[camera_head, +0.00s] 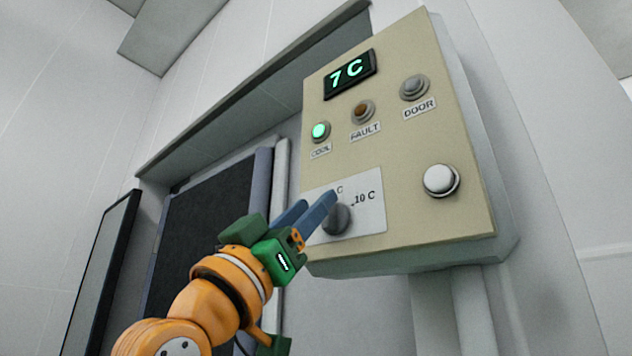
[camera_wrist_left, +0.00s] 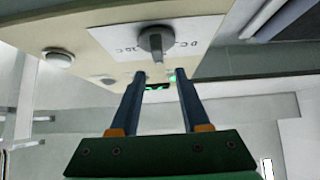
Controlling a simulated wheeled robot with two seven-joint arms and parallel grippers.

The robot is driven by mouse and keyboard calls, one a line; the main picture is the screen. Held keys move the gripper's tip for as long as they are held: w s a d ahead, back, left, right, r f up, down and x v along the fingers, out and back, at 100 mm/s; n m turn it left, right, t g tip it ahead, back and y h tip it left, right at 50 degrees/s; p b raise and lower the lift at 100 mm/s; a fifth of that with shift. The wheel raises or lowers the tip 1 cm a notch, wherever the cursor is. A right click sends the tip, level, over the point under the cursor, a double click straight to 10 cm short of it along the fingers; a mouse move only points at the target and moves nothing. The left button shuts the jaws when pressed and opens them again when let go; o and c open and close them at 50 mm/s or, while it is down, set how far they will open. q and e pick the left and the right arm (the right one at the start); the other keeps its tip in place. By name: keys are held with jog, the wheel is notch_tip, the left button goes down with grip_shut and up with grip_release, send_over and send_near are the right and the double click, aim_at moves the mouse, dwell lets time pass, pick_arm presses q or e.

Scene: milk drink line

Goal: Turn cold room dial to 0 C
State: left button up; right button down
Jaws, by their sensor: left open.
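The cold room dial (camera_head: 337,219) is a dark grey knob on a white label plate (camera_head: 372,214) at the lower left of the beige control panel (camera_head: 400,150). The display (camera_head: 350,75) reads 7 C in green. My left gripper (camera_head: 313,203) is open, its two blue fingers in front of the dial in the head view. In the left wrist view the dial (camera_wrist_left: 156,41) lies beyond the fingertips, with nothing between them. My right gripper is not in view.
The panel has a lit green COOL lamp (camera_head: 320,131), an amber FAULT lamp (camera_head: 363,111), a grey DOOR lamp (camera_head: 414,87) and a white round button (camera_head: 441,180). A dark door (camera_head: 208,235) stands to the left behind my arm.

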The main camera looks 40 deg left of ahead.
aim_at(331, 217)
pick_arm(q)
jog(key=shift+w+r, duration=0.25)
jog(key=shift+r, duration=0.25)
jog(key=w, duration=0.2)
jog(key=shift+w+d+f, duration=0.2)
jog(key=shift+w+f, duration=0.1)
jog(key=shift+f, duration=0.1)
jog(key=shift+c, duration=0.2)
jog(key=shift+s, duration=0.3)
grip_shut()
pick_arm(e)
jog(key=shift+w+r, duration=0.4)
